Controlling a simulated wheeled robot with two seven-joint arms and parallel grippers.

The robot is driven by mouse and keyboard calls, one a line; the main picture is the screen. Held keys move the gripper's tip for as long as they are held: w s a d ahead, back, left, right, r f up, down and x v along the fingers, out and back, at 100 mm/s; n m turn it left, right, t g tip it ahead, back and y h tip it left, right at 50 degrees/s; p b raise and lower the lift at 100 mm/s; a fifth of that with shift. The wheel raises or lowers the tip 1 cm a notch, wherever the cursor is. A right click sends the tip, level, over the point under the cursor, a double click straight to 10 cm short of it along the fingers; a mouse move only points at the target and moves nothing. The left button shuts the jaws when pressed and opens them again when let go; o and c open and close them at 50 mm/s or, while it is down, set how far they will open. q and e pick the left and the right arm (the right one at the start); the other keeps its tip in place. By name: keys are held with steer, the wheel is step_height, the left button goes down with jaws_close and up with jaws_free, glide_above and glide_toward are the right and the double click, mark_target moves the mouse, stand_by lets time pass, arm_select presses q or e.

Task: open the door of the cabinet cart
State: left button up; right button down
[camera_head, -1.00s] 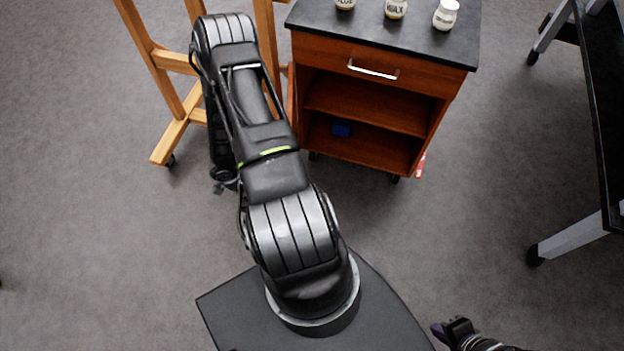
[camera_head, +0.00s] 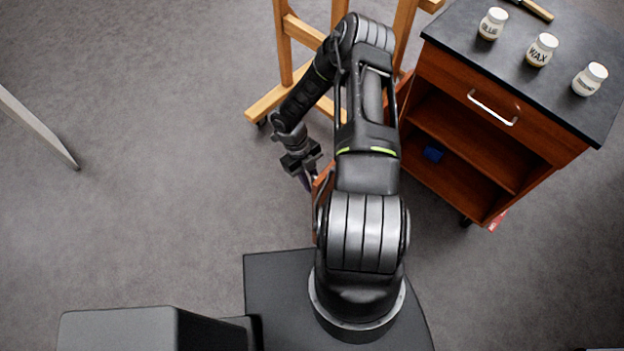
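The cabinet cart (camera_head: 540,125) is at the upper right, brown wood with a dark top and a drawer above an open-fronted shelf space. Its door (camera_head: 322,188) shows only in part. A reddish-brown piece shows beside my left gripper and another strip by the cart's left front edge, with my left arm hiding what lies between. The door appears swung well out from the front. My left gripper (camera_head: 306,178) points down at the door's outer left side, close to its edge. Contact and finger gap are unclear. My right gripper is out of view.
Jars (camera_head: 541,50) and a wooden-handled tool (camera_head: 535,9) are on the cart top. A blue item (camera_head: 433,153) lies inside the cart, and a red one (camera_head: 497,221) is by its foot. A wooden easel (camera_head: 290,60) stands behind my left arm. Left floor is mostly clear.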

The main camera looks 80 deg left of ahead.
arm_select(q)
steer(key=shift+o, duration=1.4)
steer(key=shift+a+r, duration=0.1)
steer(key=v, duration=0.7)
steer(key=shift+r, duration=0.3)
steer(key=shift+s+a, duration=0.1)
steer(key=shift+s, duration=0.05)
